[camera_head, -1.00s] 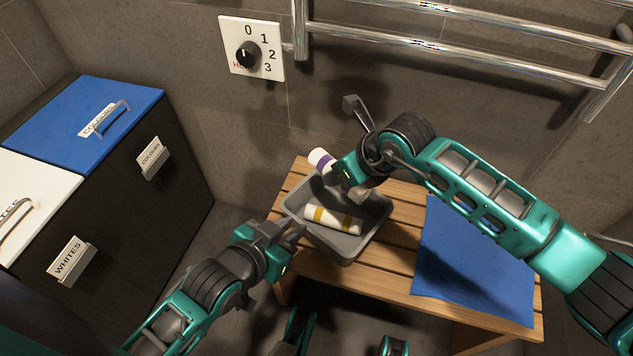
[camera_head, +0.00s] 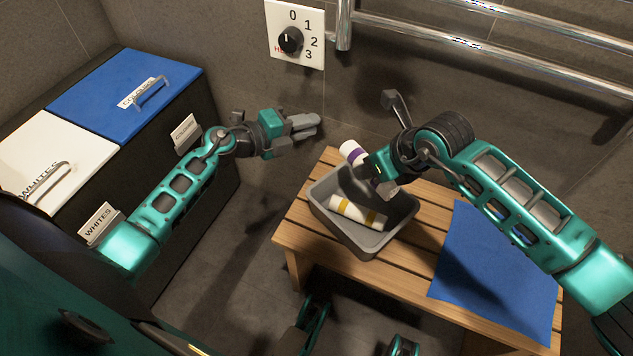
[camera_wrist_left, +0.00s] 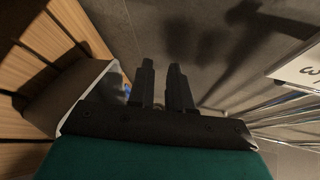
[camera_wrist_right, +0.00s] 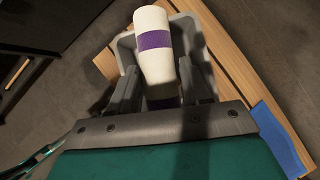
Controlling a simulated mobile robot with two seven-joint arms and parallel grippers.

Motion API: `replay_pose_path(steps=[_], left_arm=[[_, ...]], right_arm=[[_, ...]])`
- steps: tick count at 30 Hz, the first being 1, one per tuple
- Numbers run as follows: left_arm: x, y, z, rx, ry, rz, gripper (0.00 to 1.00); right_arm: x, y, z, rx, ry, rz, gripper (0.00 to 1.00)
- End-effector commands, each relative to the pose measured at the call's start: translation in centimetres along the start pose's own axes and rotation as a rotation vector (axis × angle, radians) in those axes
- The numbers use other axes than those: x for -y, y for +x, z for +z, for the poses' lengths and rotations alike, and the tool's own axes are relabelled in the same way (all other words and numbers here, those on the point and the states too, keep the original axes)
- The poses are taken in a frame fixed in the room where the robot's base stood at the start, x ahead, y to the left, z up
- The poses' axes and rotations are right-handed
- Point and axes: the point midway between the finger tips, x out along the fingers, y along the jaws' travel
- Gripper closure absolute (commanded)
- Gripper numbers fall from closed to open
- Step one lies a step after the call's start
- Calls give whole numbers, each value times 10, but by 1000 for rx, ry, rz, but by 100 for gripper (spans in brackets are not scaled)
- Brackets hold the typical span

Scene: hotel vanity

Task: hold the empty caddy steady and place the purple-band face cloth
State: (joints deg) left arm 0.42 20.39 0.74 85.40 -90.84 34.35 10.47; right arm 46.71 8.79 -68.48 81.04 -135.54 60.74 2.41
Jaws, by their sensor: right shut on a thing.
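The grey caddy (camera_head: 377,243) stands on the bench, with a white cloth roll with yellow bands (camera_head: 358,214) lying in it. My right gripper (camera_head: 372,180) is shut on the purple-band face cloth (camera_head: 350,149), a white roll held tilted over the caddy's back part. This cloth also shows between the fingers in the right wrist view (camera_wrist_right: 153,62). My left gripper (camera_head: 306,124) is apart from the caddy, behind and left of it near the wall, its fingers slightly parted and empty. In the left wrist view the caddy (camera_wrist_left: 75,92) shows left of the fingers.
The slatted bench (camera_head: 300,238) has a blue cloth (camera_head: 495,265) on its right. Laundry bins with a blue lid (camera_head: 115,100) and a white lid (camera_head: 50,150) stand at left. A towel rail (camera_head: 480,55) and a dial plate (camera_head: 296,40) are on the wall.

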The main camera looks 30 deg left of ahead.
Motion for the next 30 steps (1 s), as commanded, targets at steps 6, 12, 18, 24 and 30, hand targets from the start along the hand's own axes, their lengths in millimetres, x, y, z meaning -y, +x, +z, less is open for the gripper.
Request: replay_pose_path(steps=[6, 12, 18, 24, 30], left_arm=[[-33, -3, 38, -75, 193, 244, 81], [-20, 15, 15, -217, 196, 411, 81], [-5, 26, -30, -310, 135, 594, 81], [-10, 15, -59, -283, 83, 842, 81], [-20, -4, -88, -179, -23, 1041, 81]], right_arm=[[0, 0, 0, 0, 0, 0, 82], [0, 0, 0, 0, 0, 0, 82], [0, 0, 0, 0, 0, 0, 82], [0, 0, 0, 0, 0, 0, 82], [0, 0, 0, 0, 0, 0, 82]])
